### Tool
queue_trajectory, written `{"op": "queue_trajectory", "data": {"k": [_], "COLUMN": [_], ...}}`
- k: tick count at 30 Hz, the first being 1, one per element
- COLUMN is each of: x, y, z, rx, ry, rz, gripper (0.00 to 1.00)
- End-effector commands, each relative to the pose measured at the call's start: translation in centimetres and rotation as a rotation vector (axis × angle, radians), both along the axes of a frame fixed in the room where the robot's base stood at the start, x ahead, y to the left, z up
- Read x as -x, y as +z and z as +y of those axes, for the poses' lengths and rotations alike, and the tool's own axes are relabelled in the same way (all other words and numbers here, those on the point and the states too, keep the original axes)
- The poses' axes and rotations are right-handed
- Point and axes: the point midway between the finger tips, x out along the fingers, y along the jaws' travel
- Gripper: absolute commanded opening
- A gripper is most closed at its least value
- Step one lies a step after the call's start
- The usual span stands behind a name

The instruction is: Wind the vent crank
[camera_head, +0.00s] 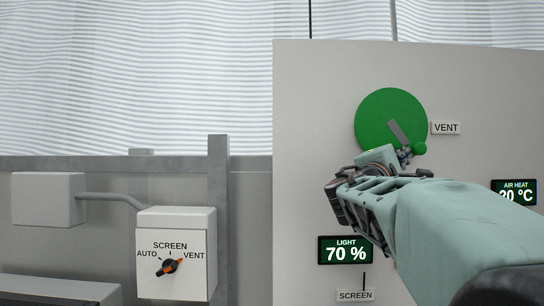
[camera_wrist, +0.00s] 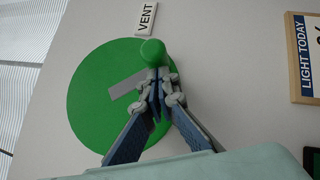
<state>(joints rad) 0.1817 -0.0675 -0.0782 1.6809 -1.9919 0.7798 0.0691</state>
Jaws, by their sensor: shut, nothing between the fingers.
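The vent crank is a green disc (camera_head: 378,108) on the grey panel, with a grey arm (camera_head: 397,131) and a round green knob (camera_head: 419,148) at the arm's lower right. A VENT label (camera_head: 445,128) is to its right. In the wrist view the disc (camera_wrist: 95,100), the grey arm (camera_wrist: 127,85) and the knob (camera_wrist: 152,51) show again. My gripper (camera_head: 405,155) is shut and empty, its fingertips (camera_wrist: 158,78) just beside the knob, over the disc's edge. I cannot tell whether they touch the knob. The fingers hide part of the grey arm.
The panel (camera_head: 310,130) also carries a LIGHT display (camera_head: 345,251), an AIR HEAT display (camera_head: 514,192) and a SCREEN label (camera_head: 355,296). A switch box (camera_head: 175,225) with an orange-black selector stands at the left. A LIGHT TODAY sign (camera_wrist: 303,55) is in the wrist view.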

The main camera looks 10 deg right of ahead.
Motion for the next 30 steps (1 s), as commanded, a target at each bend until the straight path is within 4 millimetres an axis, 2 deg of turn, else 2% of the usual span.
{"op": "queue_trajectory", "data": {"k": [30], "x": [0.10], "y": [-0.06], "z": [-0.59], "rx": [0.070], "ry": [0.001], "rz": [0.015], "gripper": [0.00]}}
